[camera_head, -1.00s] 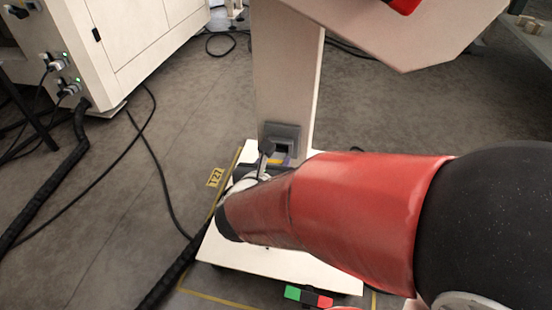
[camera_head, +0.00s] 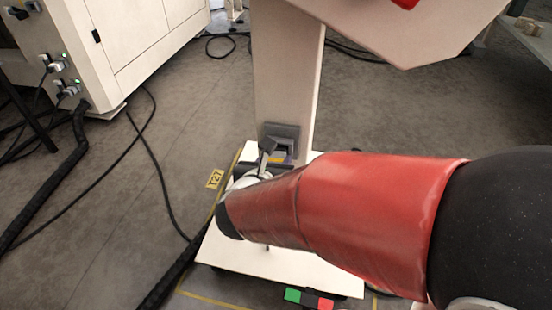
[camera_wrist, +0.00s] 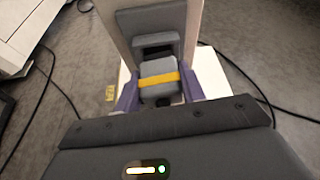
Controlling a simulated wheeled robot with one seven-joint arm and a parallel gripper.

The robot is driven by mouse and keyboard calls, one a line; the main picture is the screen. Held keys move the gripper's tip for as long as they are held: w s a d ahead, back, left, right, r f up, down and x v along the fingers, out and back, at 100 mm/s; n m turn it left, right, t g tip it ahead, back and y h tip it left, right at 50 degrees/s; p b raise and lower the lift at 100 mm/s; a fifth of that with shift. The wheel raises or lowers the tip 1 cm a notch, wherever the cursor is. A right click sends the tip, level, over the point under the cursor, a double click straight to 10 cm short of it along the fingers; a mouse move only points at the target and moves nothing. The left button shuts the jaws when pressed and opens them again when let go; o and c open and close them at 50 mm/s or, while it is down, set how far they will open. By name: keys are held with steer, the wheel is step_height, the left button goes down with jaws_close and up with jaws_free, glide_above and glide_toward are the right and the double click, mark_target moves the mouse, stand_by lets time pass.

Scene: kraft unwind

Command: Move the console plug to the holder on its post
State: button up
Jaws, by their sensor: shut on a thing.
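The console plug (camera_wrist: 160,84) is a grey block with a yellow band, seen in the wrist view. My gripper (camera_wrist: 160,90) is shut on it, with a purple finger on each side. The holder (camera_wrist: 156,42) is a dark grey block with a dark opening, low on the pale post (camera_head: 283,75). In the wrist view the plug is just in front of and below the opening; I cannot tell whether they touch. In the head view the holder (camera_head: 281,132) shows above my gripper (camera_head: 272,163), and my red arm hides most of the plug.
The post stands on a white base plate (camera_head: 270,262) inside yellow floor tape with a T27 tag (camera_head: 215,179). A white cabinet (camera_head: 150,45) with plugged cables stands at the left. A thick black cable (camera_head: 168,277) runs beside the base.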

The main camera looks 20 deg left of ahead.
steer(key=shift+w+a, duration=0.1)
steer(key=shift+w, duration=0.6)
stand_by(1.1)
steer(key=o, duration=1.3)
steer(key=shift+c, duration=0.2)
